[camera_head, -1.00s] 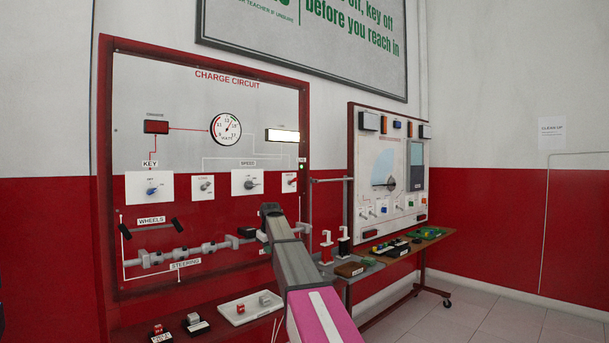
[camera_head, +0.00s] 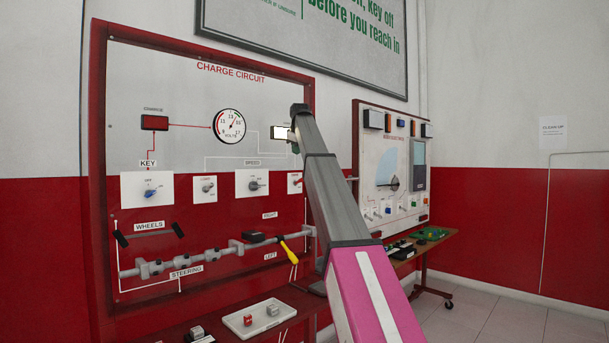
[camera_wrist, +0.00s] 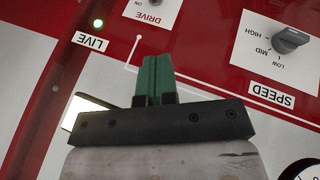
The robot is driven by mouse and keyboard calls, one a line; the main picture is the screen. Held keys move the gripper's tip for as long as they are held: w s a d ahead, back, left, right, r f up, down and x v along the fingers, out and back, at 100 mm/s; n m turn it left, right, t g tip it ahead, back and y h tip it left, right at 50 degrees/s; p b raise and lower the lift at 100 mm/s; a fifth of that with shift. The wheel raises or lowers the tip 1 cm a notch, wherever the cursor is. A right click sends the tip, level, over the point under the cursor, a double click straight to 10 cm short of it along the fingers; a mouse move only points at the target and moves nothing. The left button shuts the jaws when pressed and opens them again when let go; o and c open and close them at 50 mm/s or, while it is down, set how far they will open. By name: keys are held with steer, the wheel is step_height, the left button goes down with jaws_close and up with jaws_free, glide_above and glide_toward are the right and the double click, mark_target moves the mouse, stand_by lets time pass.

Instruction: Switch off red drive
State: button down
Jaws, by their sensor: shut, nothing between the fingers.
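The drive switch plate (camera_head: 294,182) is a small white plate with red lettering at the right of the charge circuit board, partly behind my arm in the head view. Its setting is too small to tell. In the wrist view the plate's DRIVE label (camera_wrist: 149,15) shows at the top edge, cut off by the frame. A lit green LIVE lamp (camera_wrist: 98,23) is beside it. My gripper (camera_wrist: 156,62) has green fingers shut together, with nothing held. They are in front of the board, apart from the drive plate. In the head view the gripper (camera_head: 295,147) is above that plate.
The speed switch plate (camera_head: 252,184) and key plate (camera_head: 147,189) are left of the drive plate. A lit white panel (camera_head: 280,132) is behind my gripper. The steering rod (camera_head: 205,258) and a yellow handle (camera_head: 290,252) are below. A white tray (camera_head: 260,318) is on the bench.

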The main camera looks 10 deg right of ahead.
steer(key=shift+w+d+r, duration=0.1)
steer(key=shift+r, duration=0.4)
steer(key=shift+f, duration=0.15)
glide_above(299, 181)
steer(key=s+a, duration=0.2)
step_height(299, 181, down, 8)
steer(key=shift+r, duration=0.2)
steer(key=shift+w+d+f, duration=0.1)
steer(key=shift+d+f, duration=0.3)
steer(key=shift+f, duration=0.25)
steer(key=shift+w+d+f, duration=0.1)
steer(key=shift+d+f, duration=0.25)
steer(key=shift+f, duration=0.3)
steer(key=shift+d+f, duration=0.4)
steer(key=shift+f, duration=0.25)
